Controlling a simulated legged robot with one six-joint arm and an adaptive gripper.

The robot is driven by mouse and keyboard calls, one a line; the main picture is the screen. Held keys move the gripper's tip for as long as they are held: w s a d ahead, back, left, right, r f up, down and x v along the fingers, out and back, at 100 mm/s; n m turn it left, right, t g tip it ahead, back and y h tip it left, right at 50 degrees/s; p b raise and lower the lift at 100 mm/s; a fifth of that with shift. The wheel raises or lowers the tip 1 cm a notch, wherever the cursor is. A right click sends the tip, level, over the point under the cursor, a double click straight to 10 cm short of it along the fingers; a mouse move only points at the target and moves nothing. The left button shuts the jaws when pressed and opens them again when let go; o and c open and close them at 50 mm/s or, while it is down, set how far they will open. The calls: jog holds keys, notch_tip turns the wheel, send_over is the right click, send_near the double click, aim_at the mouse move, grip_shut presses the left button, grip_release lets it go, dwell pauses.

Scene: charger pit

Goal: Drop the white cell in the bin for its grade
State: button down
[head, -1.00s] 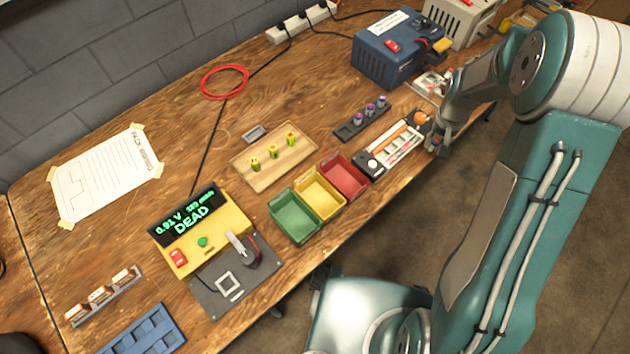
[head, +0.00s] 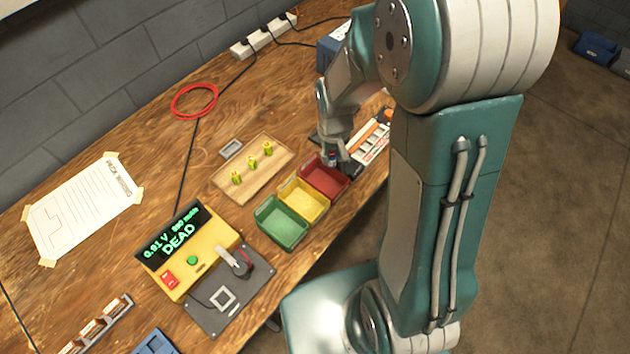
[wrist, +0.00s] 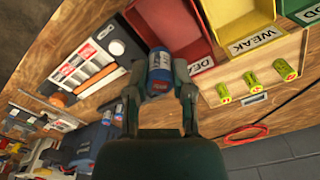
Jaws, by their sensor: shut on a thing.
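My gripper (head: 335,148) is by the far right end of the red bin (head: 322,178). In the wrist view my gripper (wrist: 159,88) is shut on a cell (wrist: 159,72), which looks blue with a pale band and reddish end rather than plain white. The cell is near the red bin (wrist: 172,25), whose label is partly hidden but starts "DEA". The yellow bin (wrist: 250,42) is labelled WEAK. The green bin (head: 282,232) is nearest the tester. The yellow tester (head: 190,255) display reads 0.91 V and DEAD.
A wooden tray (head: 228,192) with three yellow-green cells lies behind the bins. A panel with an orange-handled tool (wrist: 70,75) lies beside the red bin. A red cable loop (head: 194,101), a paper sheet (head: 85,210) and a power strip (head: 265,36) are farther back.

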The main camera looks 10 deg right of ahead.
send_over(330, 184)
jog(key=shift+f, duration=2.9)
jog(key=shift+c, duration=2)
grip_release()
notch_tip(330, 184, up, 12)
jog(key=shift+w+f, duration=0.1)
